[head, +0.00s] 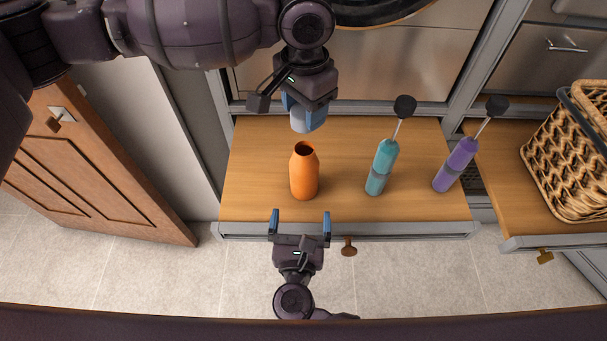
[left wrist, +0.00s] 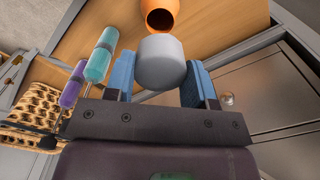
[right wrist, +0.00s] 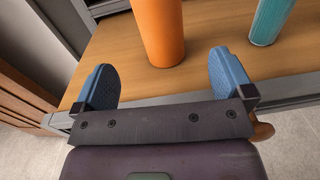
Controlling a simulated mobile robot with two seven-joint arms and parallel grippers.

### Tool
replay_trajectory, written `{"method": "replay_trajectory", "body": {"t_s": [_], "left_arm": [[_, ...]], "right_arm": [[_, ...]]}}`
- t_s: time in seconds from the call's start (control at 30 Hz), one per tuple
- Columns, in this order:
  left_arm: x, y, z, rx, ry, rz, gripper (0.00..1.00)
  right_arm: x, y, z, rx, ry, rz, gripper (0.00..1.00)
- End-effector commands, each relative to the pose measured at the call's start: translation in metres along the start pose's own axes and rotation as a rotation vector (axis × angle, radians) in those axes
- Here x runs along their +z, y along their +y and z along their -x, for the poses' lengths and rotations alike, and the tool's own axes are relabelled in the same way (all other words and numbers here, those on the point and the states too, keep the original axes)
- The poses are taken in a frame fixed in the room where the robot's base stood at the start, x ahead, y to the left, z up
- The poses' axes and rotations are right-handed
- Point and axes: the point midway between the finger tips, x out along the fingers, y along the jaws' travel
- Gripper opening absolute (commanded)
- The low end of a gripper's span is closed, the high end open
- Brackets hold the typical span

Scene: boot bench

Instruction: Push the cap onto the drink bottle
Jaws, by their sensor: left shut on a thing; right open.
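The orange drink bottle (head: 304,176) stands upright and uncapped on the wooden bench top, its dark mouth showing. It also shows in the left wrist view (left wrist: 161,14) and in the right wrist view (right wrist: 159,32). My left gripper (head: 305,108) is shut on the grey cap (head: 308,121), held behind and above the bottle, apart from it. In the left wrist view the cap (left wrist: 161,62) sits between the blue fingers, just short of the bottle mouth in the picture. My right gripper (head: 300,222) is open and empty at the bench's front edge, facing the bottle's body.
A teal bottle-shaped thing (head: 381,168) and a purple one (head: 456,165), each with a thin stem and dark knob, stand to the right. A wicker basket (head: 570,150) is at the far right. The bench top (head: 250,190) left of the bottle is clear.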

Motion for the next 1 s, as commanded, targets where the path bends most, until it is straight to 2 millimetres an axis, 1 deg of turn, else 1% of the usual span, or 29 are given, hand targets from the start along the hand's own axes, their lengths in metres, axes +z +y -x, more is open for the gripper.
{"method": "replay_trajectory", "body": {"t_s": [0.23, 0.37, 0.47, 0.8, 1.0], "left_arm": [[0.0, 0.0, 0.0, 0.0, 0.0, 0.002, 0.28], [0.0, 0.0, 0.0, 0.0, 0.0, 0.002, 0.28], [0.0, 0.0, 0.0, 0.0, 0.0, 0.003, 0.28], [0.0, 0.0, 0.0, 0.0, 0.0, 0.003, 0.28], [0.0, 0.0, 0.0, 0.0, 0.0, 0.003, 0.28]], "right_arm": [[0.0, 0.0, -0.001, 0.001, -0.001, 0.003, 0.99], [0.0, 0.0, -0.008, 0.001, -0.002, 0.004, 0.99], [0.001, 0.0, -0.02, 0.0, -0.003, 0.004, 0.99], [0.001, 0.001, -0.074, 0.002, -0.004, 0.004, 0.99], [0.001, 0.0, -0.101, 0.001, -0.003, 0.006, 0.99]]}}
